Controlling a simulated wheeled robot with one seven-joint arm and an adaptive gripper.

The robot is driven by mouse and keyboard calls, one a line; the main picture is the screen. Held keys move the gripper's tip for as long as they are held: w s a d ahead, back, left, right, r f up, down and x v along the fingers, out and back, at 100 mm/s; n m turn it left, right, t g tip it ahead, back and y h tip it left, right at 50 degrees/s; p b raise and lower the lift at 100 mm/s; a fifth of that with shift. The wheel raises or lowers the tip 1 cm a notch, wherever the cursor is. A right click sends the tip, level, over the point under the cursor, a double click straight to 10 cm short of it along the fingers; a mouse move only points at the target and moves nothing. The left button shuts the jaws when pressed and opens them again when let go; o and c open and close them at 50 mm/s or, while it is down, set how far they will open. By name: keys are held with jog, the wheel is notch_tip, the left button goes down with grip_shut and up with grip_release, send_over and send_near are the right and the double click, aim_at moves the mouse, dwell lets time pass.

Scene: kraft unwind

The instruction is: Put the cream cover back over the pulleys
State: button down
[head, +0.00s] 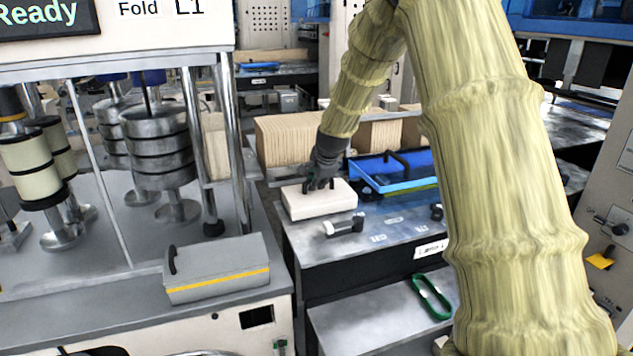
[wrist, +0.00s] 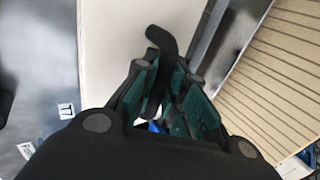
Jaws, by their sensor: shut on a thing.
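The cream cover (head: 318,203) is a low box with a black handle on top, at the left back of the dark bench. My gripper (head: 321,182) is above it, shut on its handle. In the wrist view the black handle (wrist: 161,42) stands between the green-padded fingers (wrist: 165,90), over the cover's pale top (wrist: 112,50). The cover looks level; I cannot tell whether it touches the bench. No pulleys can be clearly made out on the bench; anything under the cover is hidden.
A blue cover (head: 360,181) with a black handle lies just right of the cream one. A short metal-and-black part (head: 344,226) lies in front. A green belt loop (head: 432,297) is on the lower shelf. A grey box (head: 217,269) and metal rollers (head: 160,150) stand left. Brown ribbed stacks (head: 288,140) are behind.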

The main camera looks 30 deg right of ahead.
jog(key=shift+a+f, duration=0.1)
jog(key=shift+f, duration=0.1)
dwell(0.5)
jog(key=c, duration=1.4)
grip_release()
jog(key=shift+s, duration=0.1)
jog(key=v, duration=1.2)
